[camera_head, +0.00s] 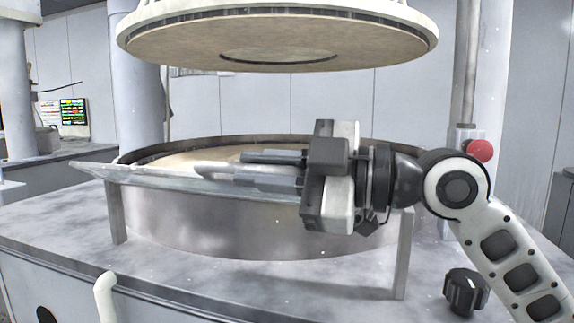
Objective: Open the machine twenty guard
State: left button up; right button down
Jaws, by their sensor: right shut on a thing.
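The guard (135,175) is a thin, clear panel in front of the round metal platen basin (200,225). It lies nearly flat at about rim height, its left end reaching past the basin. My right gripper (238,167) comes in from the right, its fingers pointing left over the basin's front. It is shut on a pale part at the guard's edge, probably its handle. The gripper body hides the guard's right part. I cannot read a machine number. My left gripper is not in view.
A large round upper platen (275,40) hangs above the basin, with a gap between them. A red button (480,150) and a black knob (466,291) are at the right. A post (402,255) stands at the table's front right. A pale curved bar (105,290) rises at the front left.

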pick_arm(q)
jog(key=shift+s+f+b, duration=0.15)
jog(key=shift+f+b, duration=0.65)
jog(key=shift+b, duration=0.7)
pick_arm(e)
jog(key=shift+s+a+f+n, duration=0.1)
jog(key=shift+s+f+n, duration=0.25)
jog(key=shift+f, duration=0.45)
jog(key=shift+s+a+f+n, duration=0.1)
jog(key=shift+s+f+n, duration=0.3)
jog(key=shift+f, duration=0.4)
jog(key=shift+s+a+f+n, duration=0.1)
jog(key=shift+s+f+n, duration=0.1)
jog(key=shift+f+n, duration=0.45)
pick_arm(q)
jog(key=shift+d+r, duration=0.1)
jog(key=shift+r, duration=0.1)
pick_arm(e)
jog(key=shift+f, duration=0.2)
jog(key=c, duration=1.5)
grip_release()
jog(key=shift+w, duration=0.1)
jog(key=shift+o, duration=0.2)
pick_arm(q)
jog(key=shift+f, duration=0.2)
pick_arm(e)
jog(key=shift+d, duration=0.15)
